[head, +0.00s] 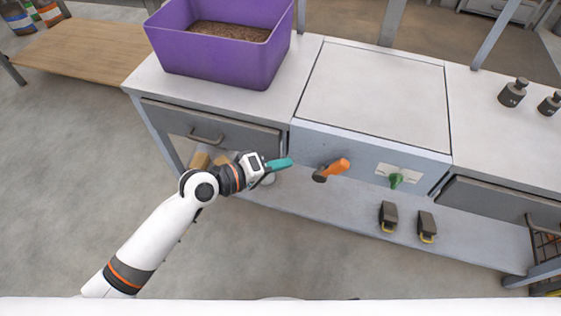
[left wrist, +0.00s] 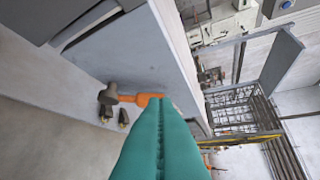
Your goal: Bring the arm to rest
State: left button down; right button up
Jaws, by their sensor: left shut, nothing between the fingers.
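My left arm comes in from the lower left in the head view. Its left gripper (head: 285,163) has teal fingers and is shut and empty, in front of the bench just left of the orange handle (head: 338,167). In the left wrist view the shut teal fingers (left wrist: 158,120) fill the lower middle, and the orange handle (left wrist: 146,99) shows beyond their tips. There is a gap between fingers and handle in the head view. My right gripper is in neither view.
A purple bin (head: 215,65) of brown pellets stands on the bench. A closed drawer (head: 208,131) is behind the arm. A green knob (head: 396,180) is right of the handle. Two dark pedals (head: 388,216) sit on the lower shelf. Open floor (head: 230,255) lies in front.

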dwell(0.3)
